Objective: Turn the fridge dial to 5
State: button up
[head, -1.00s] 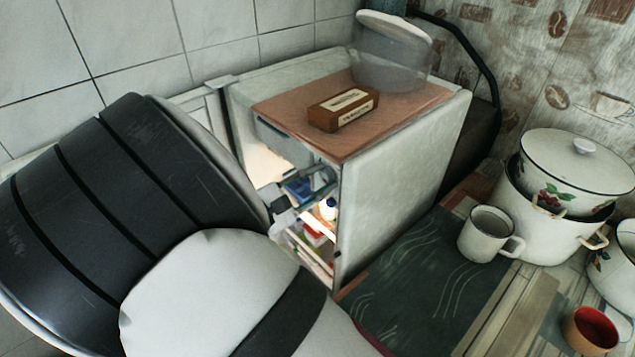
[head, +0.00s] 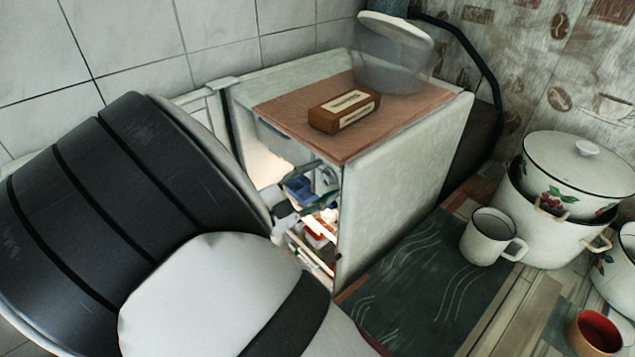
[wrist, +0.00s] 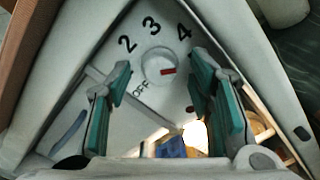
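The fridge (head: 405,185) stands open at the front, with its inside lit. In the wrist view the dial (wrist: 157,63) is a round pale knob on a light panel. No 5 shows. My gripper (wrist: 160,72) is open, with one teal-padded finger on each side of the dial. Whether a finger touches the knob cannot be told.
A brown box (head: 344,110) and a clear container with a white lid (head: 395,60) stand on the fridge's brown top. Items sit on the fridge shelves below my gripper. A white mug (head: 487,238), enamel pots (head: 550,232) and a red cup (head: 594,332) stand to the right.

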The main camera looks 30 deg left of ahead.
jog(key=v, duration=1.2)
dwell(0.3)
